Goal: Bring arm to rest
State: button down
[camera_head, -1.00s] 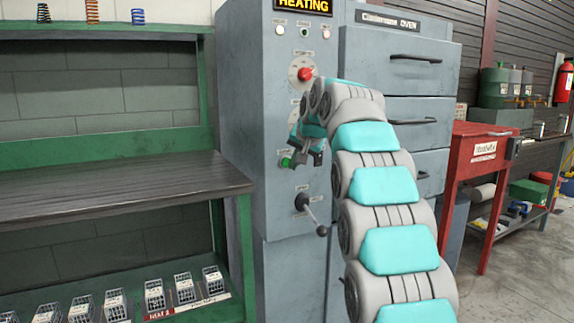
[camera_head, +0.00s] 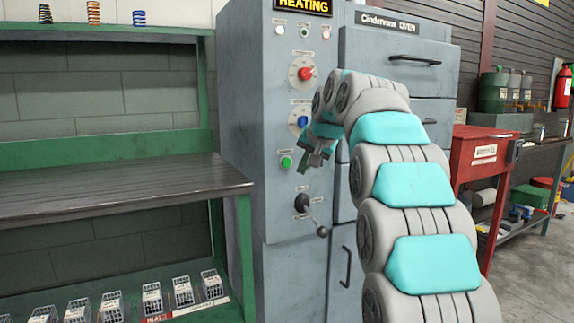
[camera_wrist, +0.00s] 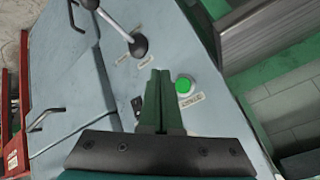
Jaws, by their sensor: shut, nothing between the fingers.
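My gripper (camera_head: 312,158) is shut and empty in front of the grey oven control cabinet (camera_head: 240,150). In the head view it hangs just right of the green button (camera_head: 286,162), below the blue knob (camera_head: 303,121) and above the black lever (camera_head: 312,212). In the wrist view my shut fingers (camera_wrist: 160,102) point along the panel, with the green button (camera_wrist: 183,84) close to their right and the lever (camera_wrist: 138,45) beyond their tips. I cannot tell whether the fingers touch the panel. My arm curves in from the lower right.
The sign on top reads HEATING (camera_head: 303,5). A green workbench (camera_head: 120,190) stands at left, with several wire baskets (camera_head: 152,298) on its lower shelf and springs (camera_head: 93,13) on top. Oven drawers (camera_head: 390,65) and a red cabinet (camera_head: 478,165) are to the right.

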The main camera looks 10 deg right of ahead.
jog(key=shift+s, duration=0.1)
jog(key=s+f+n+g, duration=0.1)
jog(key=s+f+g, duration=0.2)
jog(key=s+f, duration=0.7)
jog(key=s+f+n+g+h+p, duration=0.1)
jog(key=s+f+g, duration=0.3)
jog(key=s, duration=2.1)
jog(key=s+f+n+g+p, duration=0.1)
jog(key=s+f+n+g, duration=0.2)
jog(key=s+f, duration=1.4)
jog(key=shift+s+a+h, duration=0.35)
jog(key=shift+a+h, duration=0.05)
